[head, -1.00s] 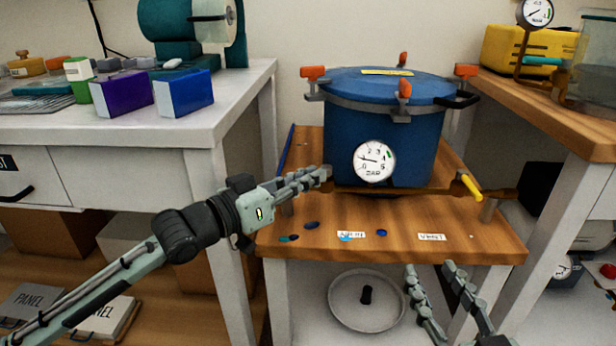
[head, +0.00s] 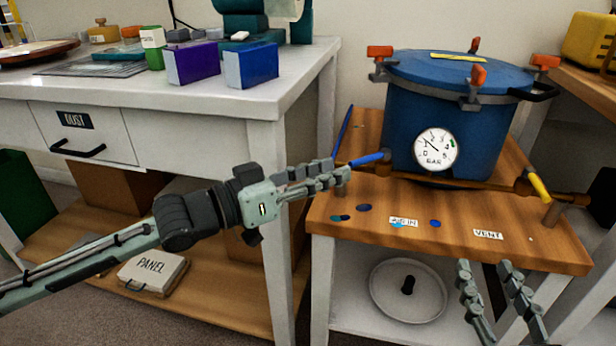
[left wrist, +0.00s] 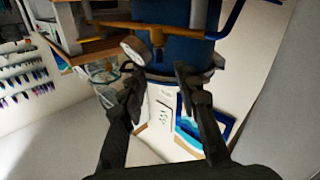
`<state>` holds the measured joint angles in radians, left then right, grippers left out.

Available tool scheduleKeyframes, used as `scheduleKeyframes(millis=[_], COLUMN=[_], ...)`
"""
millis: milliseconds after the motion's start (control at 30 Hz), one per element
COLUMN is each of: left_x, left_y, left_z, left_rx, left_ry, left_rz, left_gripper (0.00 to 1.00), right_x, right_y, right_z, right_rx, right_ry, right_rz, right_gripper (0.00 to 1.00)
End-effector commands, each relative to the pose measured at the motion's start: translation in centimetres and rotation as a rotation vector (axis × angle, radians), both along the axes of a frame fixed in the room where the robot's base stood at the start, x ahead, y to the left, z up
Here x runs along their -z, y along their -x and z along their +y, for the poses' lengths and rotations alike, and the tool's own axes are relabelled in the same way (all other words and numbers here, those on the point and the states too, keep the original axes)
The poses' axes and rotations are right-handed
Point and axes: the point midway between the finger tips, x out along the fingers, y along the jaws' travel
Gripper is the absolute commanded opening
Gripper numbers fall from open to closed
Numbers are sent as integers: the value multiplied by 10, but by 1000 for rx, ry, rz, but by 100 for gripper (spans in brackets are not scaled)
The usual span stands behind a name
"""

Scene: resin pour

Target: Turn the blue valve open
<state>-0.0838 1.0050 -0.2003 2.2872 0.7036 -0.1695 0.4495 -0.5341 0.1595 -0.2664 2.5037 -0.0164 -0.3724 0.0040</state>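The blue valve handle (head: 368,159) lies at the left end of the brown pipe below the blue pressure pot (head: 455,110), slanting slightly up to the right in the head view. My left gripper (head: 342,172) is just left of and below the handle, its fingers near the pipe end; whether they touch is unclear. In the left wrist view the left gripper's fingers (left wrist: 158,76) are apart with nothing between them. The pot's round gauge (head: 436,148) faces me. My right gripper (head: 490,265) is open and empty in front of the stand.
A yellow handle (head: 538,185) sits at the pipe's right end. Labels "AIR IN" (head: 403,222) and "VENT" (head: 488,234) lie on the wooden stand top (head: 460,215). A white bench (head: 190,110) stands left, close behind my left arm. A round lid (head: 408,291) is on the lower shelf.

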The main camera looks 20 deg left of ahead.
Motion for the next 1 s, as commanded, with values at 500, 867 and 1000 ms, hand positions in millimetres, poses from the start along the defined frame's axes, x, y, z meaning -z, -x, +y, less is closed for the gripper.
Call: scheduleKeyframes(millis=[500, 867, 1000], left_x=[0, 3, 23], left_y=[30, 32, 44], left_z=[22, 20, 7], left_rx=[3, -1, -31], left_ry=[-1, -1, -9], left_rz=[0, -3, -18], left_gripper=[32, 17, 0], right_x=[0, 0, 0], right_y=[0, 0, 0], right_z=[0, 0, 0], right_rx=[0, 0, 0], right_ry=[0, 0, 0], right_rz=[-1, 0, 0], right_gripper=[40, 40, 40])
